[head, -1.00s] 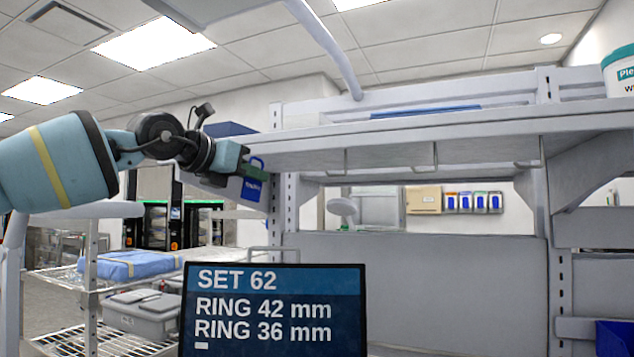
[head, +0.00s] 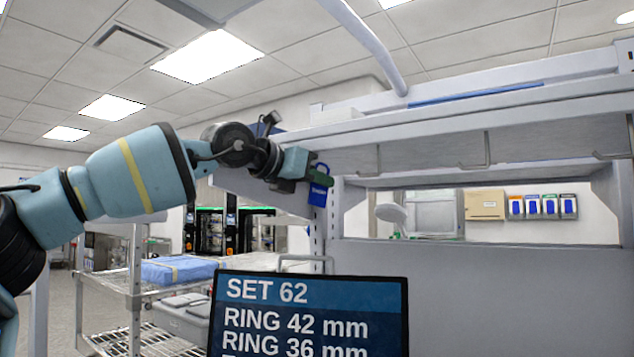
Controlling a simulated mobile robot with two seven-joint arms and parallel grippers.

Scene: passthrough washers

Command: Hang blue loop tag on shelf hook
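The blue loop tag (head: 318,193) hangs at the tip of my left gripper (head: 312,181), below the left end of the shelf (head: 440,127). The gripper looks shut on the tag. The tag's loop shows just above the fingers, and its blue plate with small white lettering hangs down. Wire hooks hang from the shelf's underside: a left hook (head: 380,158), a middle hook (head: 487,150) and a right hook (head: 612,155). The tag is to the left of the left hook, apart from it in the picture. My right gripper is not in view.
A dark screen (head: 310,312) reading SET 62, RING 42 mm and RING 36 mm stands in front, below the tag. A wire rack (head: 135,285) with a blue wrapped pack (head: 178,270) stands at left. A slotted upright (head: 333,215) is close behind the tag.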

